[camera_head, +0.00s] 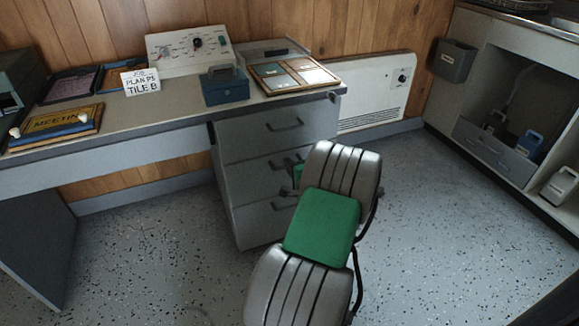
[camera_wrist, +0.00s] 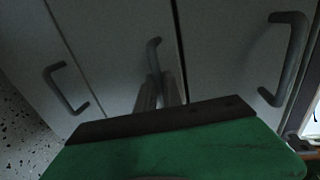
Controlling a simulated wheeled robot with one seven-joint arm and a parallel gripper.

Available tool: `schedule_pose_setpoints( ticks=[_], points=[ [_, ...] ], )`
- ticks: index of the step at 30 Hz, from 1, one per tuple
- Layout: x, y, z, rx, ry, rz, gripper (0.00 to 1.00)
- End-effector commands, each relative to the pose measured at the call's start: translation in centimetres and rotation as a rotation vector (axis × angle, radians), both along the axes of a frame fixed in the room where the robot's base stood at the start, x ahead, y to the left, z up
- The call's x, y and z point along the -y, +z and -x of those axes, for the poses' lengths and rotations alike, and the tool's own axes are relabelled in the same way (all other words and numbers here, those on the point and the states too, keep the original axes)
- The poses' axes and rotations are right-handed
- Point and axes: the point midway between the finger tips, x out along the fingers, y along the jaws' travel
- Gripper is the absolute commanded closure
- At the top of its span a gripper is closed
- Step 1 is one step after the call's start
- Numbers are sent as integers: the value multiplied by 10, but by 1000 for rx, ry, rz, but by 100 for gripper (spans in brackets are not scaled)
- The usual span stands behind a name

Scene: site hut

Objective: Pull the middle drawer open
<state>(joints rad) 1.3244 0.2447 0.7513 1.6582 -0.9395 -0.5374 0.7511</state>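The grey drawer unit (camera_head: 232,199) stands under the right end of the desk, with drawers stacked one above another. The middle drawer (camera_head: 244,178) looks flush with its neighbours; its handle is mostly hidden behind my arm in the head view. In the wrist view the middle drawer's handle (camera_wrist: 154,50) is a grey bar, its lower part hidden by my fingers. My gripper (camera_wrist: 160,88) has its fingers close together on either side of this handle and looks shut on it. The top handle (camera_wrist: 290,60) is at right, the bottom handle (camera_wrist: 66,88) at left.
The desk (camera_head: 140,115) carries a blue box (camera_head: 224,88), a control panel (camera_head: 190,50), a tile sign (camera_head: 141,81) and trays. A wall heater (camera_head: 372,95) is behind right. An open cabinet (camera_head: 495,150) stands at right. Speckled floor (camera_head: 430,230) is clear between.

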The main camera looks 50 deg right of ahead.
Motion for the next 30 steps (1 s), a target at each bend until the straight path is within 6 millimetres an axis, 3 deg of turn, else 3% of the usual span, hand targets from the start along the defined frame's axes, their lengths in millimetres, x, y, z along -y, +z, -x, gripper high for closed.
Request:
schedule_pose_setpoints(
  ticks=[3,30],
  points=[
    [0,0,0,0,0,0,100],
    [0,0,0,-1,0,-1,100]
  ],
)
